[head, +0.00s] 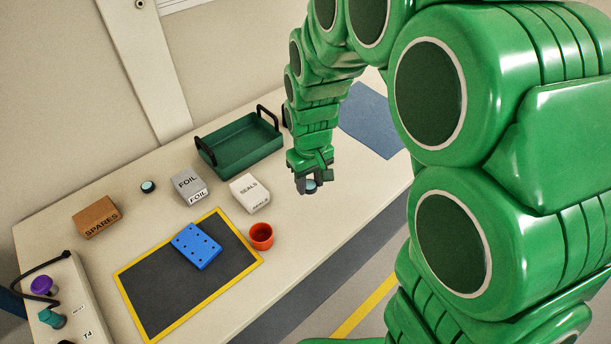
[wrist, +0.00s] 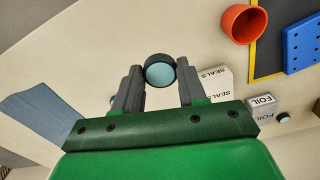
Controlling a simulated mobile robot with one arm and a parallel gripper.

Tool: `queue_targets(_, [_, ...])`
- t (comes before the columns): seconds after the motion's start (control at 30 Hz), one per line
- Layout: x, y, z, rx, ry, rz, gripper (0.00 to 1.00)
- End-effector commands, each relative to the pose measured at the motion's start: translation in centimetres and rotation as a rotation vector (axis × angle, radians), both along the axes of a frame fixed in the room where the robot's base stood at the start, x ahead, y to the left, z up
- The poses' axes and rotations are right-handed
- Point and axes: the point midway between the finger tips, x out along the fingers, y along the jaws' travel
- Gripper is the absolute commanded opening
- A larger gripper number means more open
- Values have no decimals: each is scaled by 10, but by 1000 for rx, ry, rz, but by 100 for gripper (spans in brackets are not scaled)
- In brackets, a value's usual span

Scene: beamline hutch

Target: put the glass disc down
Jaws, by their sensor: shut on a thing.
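The glass disc (wrist: 160,72), pale blue in a dark round rim, is between the fingertips of my gripper (wrist: 158,82) in the wrist view. My gripper is shut on it. In the head view my gripper (head: 309,187) points down at the right part of the bench (head: 310,222), and the disc (head: 311,188) shows small between the fingers. I cannot tell whether the disc touches the bench or hangs above it. A second, similar disc (head: 148,187) lies on the bench to the left of the foil box.
Left of my gripper are a seals box (head: 249,194), a foil box (head: 190,186), an orange cup (head: 261,236) and a yellow-edged dark mat (head: 160,290) with a blue holed block (head: 196,246). A green tray (head: 240,145) stands behind; a blue mat (head: 374,120) lies right.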

Motion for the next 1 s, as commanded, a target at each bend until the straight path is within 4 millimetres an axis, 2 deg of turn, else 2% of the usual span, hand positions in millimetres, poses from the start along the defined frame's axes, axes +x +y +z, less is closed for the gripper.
queue_targets(0.27, [-5,-1,3,1,-1,0,12])
queue_targets(0.43, [-12,11,4,1,-1,2,12])
queue_targets(0.67, [-39,49,8,0,0,8,12])
queue_targets(1.0, [-91,104,14,-2,1,7,12])
